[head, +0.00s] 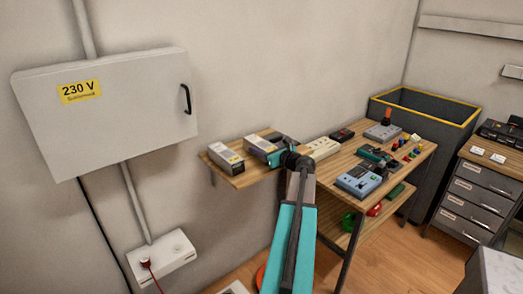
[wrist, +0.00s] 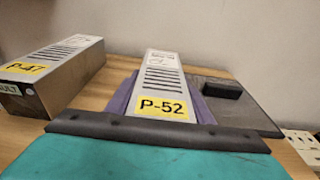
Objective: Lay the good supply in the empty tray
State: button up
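A grey box-shaped supply (wrist: 165,85) marked P-52 lies straight ahead of my gripper in the wrist view, slots along its top. Purple surfaces (wrist: 120,98) show along both its sides; I cannot tell whether they are a tray. In the head view, the supply (head: 261,146) is on the wall shelf's right part. A second supply (wrist: 60,72), marked P-47, lies to its left with a partly cut-off label reading "AULT"; it is also in the head view (head: 226,158). My gripper (head: 284,145) is beside P-52. I cannot identify an empty tray.
A dark flat plate (wrist: 258,108) with a small black block (wrist: 222,87) lies right of P-52. The wooden shelf (head: 238,178) meets a cluttered workbench (head: 335,176) at right. A wall cabinet (head: 110,120) hangs at left; a large dark bin (head: 408,108) stands behind the bench.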

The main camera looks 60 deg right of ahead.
aim_at(261, 143)
grip_shut()
jog(key=shift+r, duration=0.25)
jog(key=shift+r+b, duration=0.5)
jog(key=shift+r, duration=4.35)
jog(key=shift+r, duration=0.1)
